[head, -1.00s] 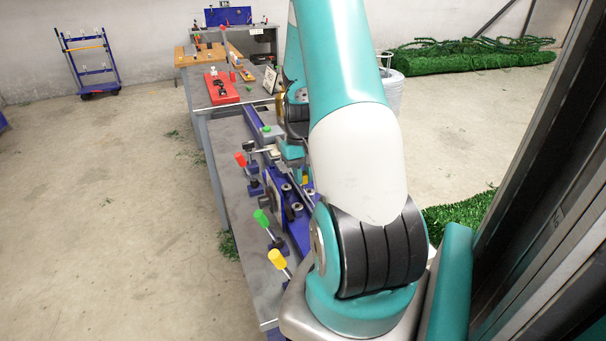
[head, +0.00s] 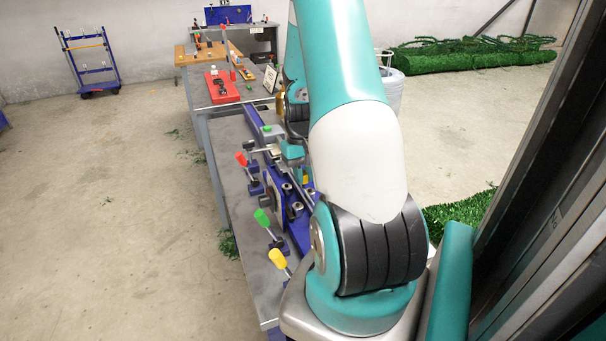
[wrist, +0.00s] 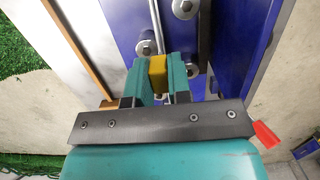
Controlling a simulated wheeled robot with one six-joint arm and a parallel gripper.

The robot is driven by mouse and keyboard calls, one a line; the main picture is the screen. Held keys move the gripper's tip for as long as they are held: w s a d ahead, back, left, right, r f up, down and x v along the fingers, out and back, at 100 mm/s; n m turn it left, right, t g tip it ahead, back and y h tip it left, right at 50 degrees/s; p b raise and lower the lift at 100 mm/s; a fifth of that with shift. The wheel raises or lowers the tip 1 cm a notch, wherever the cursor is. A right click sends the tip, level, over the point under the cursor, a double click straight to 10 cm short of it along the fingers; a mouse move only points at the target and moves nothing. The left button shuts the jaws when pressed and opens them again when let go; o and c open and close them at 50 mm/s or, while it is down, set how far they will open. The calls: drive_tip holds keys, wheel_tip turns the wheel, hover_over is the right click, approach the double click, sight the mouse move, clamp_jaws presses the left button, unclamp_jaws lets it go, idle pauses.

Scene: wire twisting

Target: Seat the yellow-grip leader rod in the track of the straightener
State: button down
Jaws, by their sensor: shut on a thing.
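My gripper (wrist: 158,80) is shut on the yellow grip (wrist: 158,72) of the leader rod, with a teal finger on each side. The thin grey rod (wrist: 155,14) runs up from the grip in the wrist view. It lies between the rollers of the blue straightener (wrist: 122,22), with one roller (wrist: 146,48) left of it and another (wrist: 185,8) right. I cannot tell whether it sits fully down in the track. In the head view the straightener (head: 275,193) shows beside my arm, which hides much of the work area.
A red tray (head: 221,87) lies on the farther table. The floor to the left is mostly clear.

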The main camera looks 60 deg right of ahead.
drive_tip(key=shift+f+b, duration=0.65)
drive_tip(key=shift+f, duration=0.55)
drive_tip(key=c, duration=1)
unclamp_jaws()
drive_tip(key=shift+r, duration=0.1)
drive_tip(key=r, duration=0.5)
drive_tip(key=w+d+r+b, duration=0.1)
drive_tip(key=r, duration=0.5)
drive_tip(key=w+r+b, duration=0.1)
drive_tip(key=r, duration=0.5)
drive_tip(key=shift+d+r, duration=0.1)
drive_tip(key=shift+d, duration=0.2)
